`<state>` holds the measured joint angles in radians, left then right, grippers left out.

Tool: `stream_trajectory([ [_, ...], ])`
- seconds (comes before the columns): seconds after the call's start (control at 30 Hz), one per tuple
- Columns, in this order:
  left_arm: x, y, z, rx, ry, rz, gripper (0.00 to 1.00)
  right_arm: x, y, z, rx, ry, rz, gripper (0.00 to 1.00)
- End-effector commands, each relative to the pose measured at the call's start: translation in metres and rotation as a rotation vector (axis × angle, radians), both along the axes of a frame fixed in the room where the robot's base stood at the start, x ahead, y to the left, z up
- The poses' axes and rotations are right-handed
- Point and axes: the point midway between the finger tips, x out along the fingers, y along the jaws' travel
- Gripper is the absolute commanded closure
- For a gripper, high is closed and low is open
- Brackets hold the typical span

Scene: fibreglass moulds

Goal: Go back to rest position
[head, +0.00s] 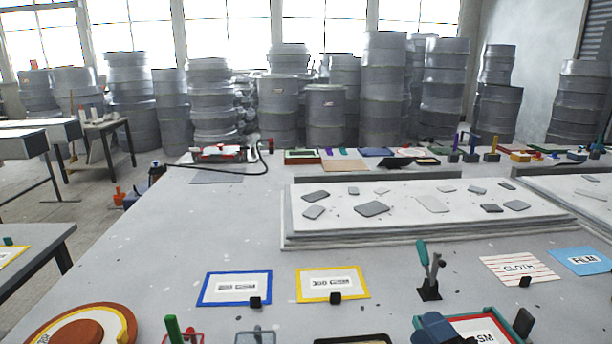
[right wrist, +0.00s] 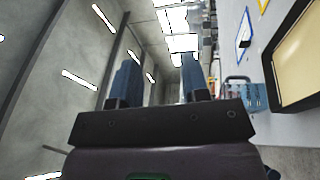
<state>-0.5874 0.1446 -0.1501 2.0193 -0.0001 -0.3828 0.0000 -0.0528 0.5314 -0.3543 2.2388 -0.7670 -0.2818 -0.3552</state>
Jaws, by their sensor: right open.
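My right gripper (head: 437,329) shows only in part at the bottom edge of the head view, as a dark blue piece in front of a red-and-green-edged card. In the right wrist view the right gripper (right wrist: 160,82) has its two blue fingers standing apart with nothing between them. The wall, ceiling lights and windows show past the fingers, and the table lies at the right of that view. My left gripper is not in view.
A pale mould slab (head: 432,204) with grey pieces lies across the table. A toggle clamp (head: 429,272) stands upright near the front. A blue-edged card (head: 234,289), a yellow-edged card (head: 333,284) and a round brown item (head: 82,330) lie near. Table space left of the slab is clear.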

Motion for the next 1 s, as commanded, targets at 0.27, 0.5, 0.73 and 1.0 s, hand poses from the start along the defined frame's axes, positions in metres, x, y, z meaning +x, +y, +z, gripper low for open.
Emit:
stream_trajectory([
  [0.27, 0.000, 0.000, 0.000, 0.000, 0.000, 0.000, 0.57, -0.044, -0.067, -0.073, 0.478, 0.463, -0.413, 0.58],
  [0.5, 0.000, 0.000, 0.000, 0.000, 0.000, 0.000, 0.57, -0.123, -0.094, -0.140, 0.818, 0.868, -0.751, 0.58],
  [0.73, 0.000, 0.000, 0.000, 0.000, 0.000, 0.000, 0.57, -0.181, -0.094, -0.169, 0.985, 1.109, -0.943, 0.58],
  [1.0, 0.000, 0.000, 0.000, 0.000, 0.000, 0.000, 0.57, -0.229, -0.086, -0.183, 1.095, 1.294, -1.083, 0.58],
])
